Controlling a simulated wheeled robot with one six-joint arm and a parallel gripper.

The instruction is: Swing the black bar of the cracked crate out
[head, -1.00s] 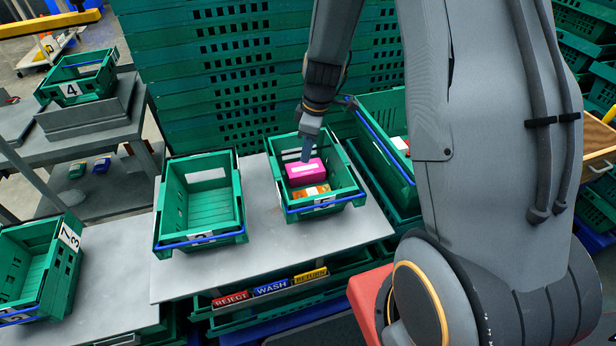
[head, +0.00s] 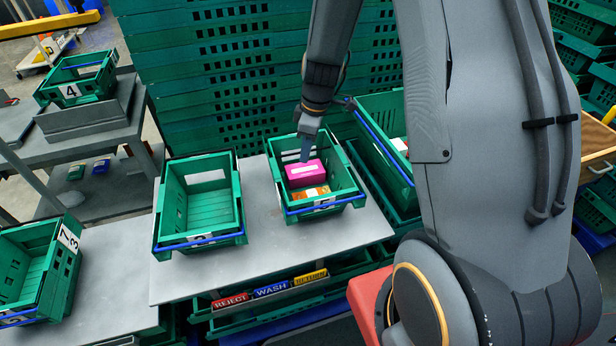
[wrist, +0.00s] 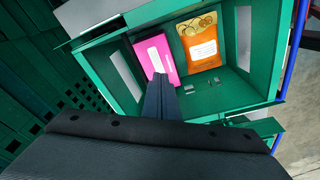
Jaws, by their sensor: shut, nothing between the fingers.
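The green crate (head: 352,196) holding packages stands on the grey table, with a blue bar along its front edge. Dark strips show along its rim; I cannot tell which is the black bar, or where a crack is. In the wrist view the crate (wrist: 110,45) has a dark strip beside the blue bar at its right end. A pink box (head: 305,173) and an orange package (head: 310,191) lie inside; they also show in the wrist view, pink (wrist: 157,55) and orange (wrist: 200,45). My gripper (head: 306,152) is shut and empty, its tip over the crate's back part near the pink box.
An empty green crate (head: 172,215) stands just left on the table (head: 265,255). A larger green crate (head: 372,140) is close on the right. Stacked green crates (head: 190,80) rise behind. REJECT, WASH and RETURN signs (head: 270,288) sit below the table's front edge.

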